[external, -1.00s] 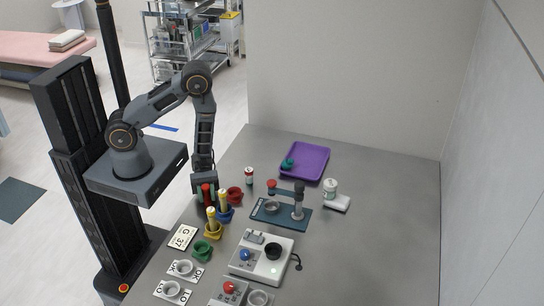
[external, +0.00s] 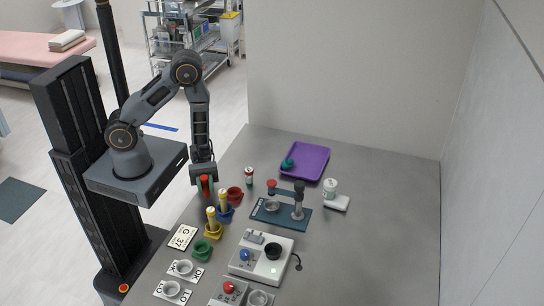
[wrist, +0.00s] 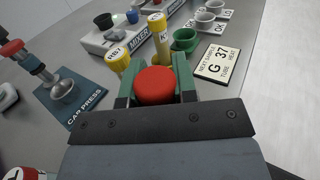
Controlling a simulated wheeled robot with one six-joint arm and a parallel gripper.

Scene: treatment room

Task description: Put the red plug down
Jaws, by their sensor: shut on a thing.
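The red plug (external: 204,182) is held upright between the green fingers of my gripper (external: 205,184), at the table's left edge in the external view. In the wrist view, the plug's round red top (wrist: 155,86) sits between the two fingers (wrist: 156,80); its lower part is hidden. A red cup (external: 235,194) stands on the table just right of the gripper and looks empty. A blue cup (external: 226,215) and a yellow cup (external: 213,232) each hold a yellow plug. A green cup (external: 202,249) looks empty.
A card reading G 37 (external: 183,237) lies near the left edge. A car press (external: 280,216) and a mixer (external: 261,256) stand right of the cups. A purple tray (external: 316,157) lies at the back. The right side of the table is clear.

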